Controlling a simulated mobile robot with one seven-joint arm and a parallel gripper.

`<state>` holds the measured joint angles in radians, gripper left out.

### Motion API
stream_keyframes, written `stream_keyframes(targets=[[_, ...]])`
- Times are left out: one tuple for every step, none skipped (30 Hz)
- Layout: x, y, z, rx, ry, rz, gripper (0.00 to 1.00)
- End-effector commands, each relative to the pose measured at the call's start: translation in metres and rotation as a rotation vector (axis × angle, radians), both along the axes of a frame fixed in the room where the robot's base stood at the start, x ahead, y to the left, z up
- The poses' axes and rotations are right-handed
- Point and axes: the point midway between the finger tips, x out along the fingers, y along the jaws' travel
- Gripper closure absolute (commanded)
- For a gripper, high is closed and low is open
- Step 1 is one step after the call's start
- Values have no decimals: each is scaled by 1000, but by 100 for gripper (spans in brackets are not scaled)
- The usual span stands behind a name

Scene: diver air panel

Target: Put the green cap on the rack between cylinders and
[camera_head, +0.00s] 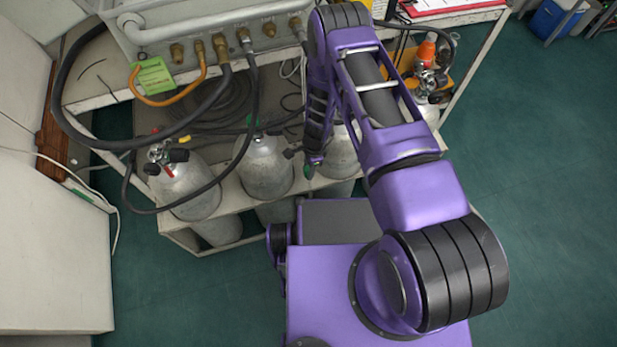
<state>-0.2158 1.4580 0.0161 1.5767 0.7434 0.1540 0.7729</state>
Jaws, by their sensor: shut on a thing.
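My gripper (312,163) points down in front of the rack, between the second cylinder (264,168) and the third cylinder (341,158). It is shut on a small green cap (307,172), which shows only partly at the fingertips. I cannot tell whether the cap touches the rack below. The rack (240,200) is a pale metal frame that holds several grey cylinders. The left cylinder (188,190) has a valve with a red part. Another green piece (253,121) shows at the top of the second cylinder. My arm hides part of the third cylinder and its valve.
A grey panel (215,25) with brass fittings stands above the rack. Black hoses (85,115) and an orange hose (165,100) loop down in front.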

Motion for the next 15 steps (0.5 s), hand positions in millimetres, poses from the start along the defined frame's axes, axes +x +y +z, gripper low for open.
stream_keyframes(targets=[[-1, 0, -9, 0, 1, 0, 100], [-1, 0, -13, 0, 1, 1, 100], [0, 0, -15, 0, 0, 1, 100], [0, 0, -17, 0, 0, 1, 100], [0, 0, -20, 0, 1, 2, 100], [0, 0, -24, 0, 1, 2, 100], [0, 0, -29, 0, 1, 2, 100], [-1, 0, -33, 1, 1, 2, 100], [-1, 0, -40, 0, 2, 3, 100], [0, 0, -44, 1, 1, 3, 100], [-1, 0, -48, 1, 2, 3, 100], [0, 0, -52, 1, 1, 4, 100], [0, 0, -53, 1, 1, 4, 100], [0, 0, -55, 1, 1, 4, 100], [0, 0, -56, 1, 1, 4, 100]])
